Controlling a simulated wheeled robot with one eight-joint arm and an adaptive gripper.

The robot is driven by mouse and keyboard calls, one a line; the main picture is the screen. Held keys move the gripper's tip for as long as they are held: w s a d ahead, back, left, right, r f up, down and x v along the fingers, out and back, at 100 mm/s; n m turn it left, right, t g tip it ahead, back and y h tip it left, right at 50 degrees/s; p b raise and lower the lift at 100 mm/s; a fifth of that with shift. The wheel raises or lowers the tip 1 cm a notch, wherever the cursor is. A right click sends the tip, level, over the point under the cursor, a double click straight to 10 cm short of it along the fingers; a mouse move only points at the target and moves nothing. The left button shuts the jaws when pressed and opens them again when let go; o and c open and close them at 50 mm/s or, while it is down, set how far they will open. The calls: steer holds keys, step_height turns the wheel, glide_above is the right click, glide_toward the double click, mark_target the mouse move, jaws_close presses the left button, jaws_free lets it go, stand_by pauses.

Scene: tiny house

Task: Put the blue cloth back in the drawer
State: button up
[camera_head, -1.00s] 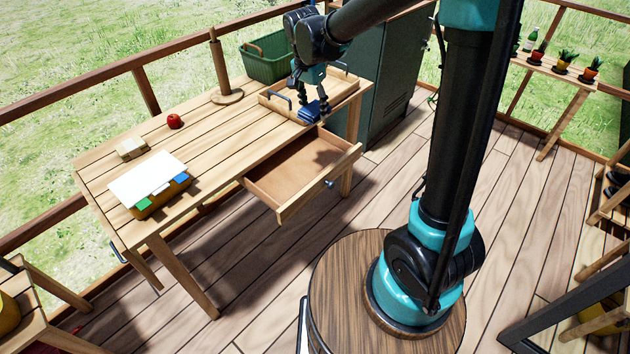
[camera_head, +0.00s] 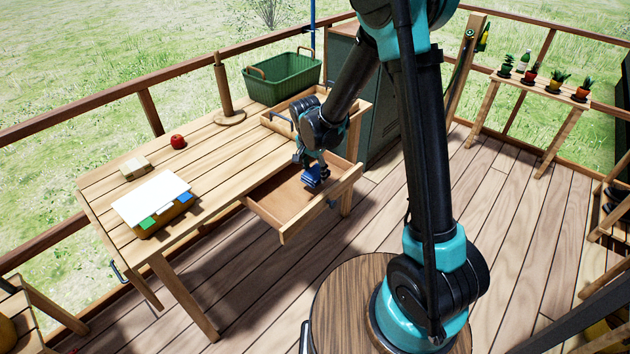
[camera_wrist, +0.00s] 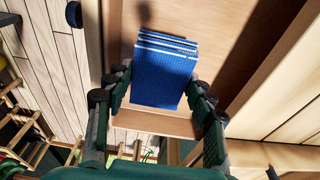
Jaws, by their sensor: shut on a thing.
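The blue cloth (camera_wrist: 162,78) is a folded stack, held between the two fingers of my gripper (camera_wrist: 160,100) in the wrist view. In the head view the cloth (camera_head: 314,177) shows small below my gripper (camera_head: 312,168), over the right part of the open drawer (camera_head: 268,210). The drawer is pulled out from the front of the wooden table. In the wrist view the drawer's wooden floor (camera_wrist: 215,25) lies behind the cloth. I cannot tell whether the cloth touches the drawer floor.
A dark cabinet (camera_head: 385,125) stands right of the table. The drawer's left part is clear.

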mark_target(315, 180)
steer(key=shift+f, duration=2)
steer(key=shift+f, duration=0.1)
steer(key=o, duration=1.2)
steer(key=r, duration=0.4)
steer(key=s+r, duration=0.1)
steer(key=r, duration=0.3)
steer(key=a+r, duration=0.1)
steer(key=r, duration=0.3)
steer(key=shift+s, duration=0.2)
steer(key=s+d+n+t, duration=0.1)
steer(key=s+d+n, duration=0.2)
steer(key=s+d, duration=0.5)
steer(key=s+d+n+t+y, duration=0.1)
steer(key=s+d+n, duration=0.3)
steer(key=s+d, duration=0.5)
steer(key=d, duration=0.8)
steer(key=shift+s+f+n+t, duration=0.2)
steer(key=shift+s+n+t, duration=0.1)
steer(key=shift+t, duration=0.1)
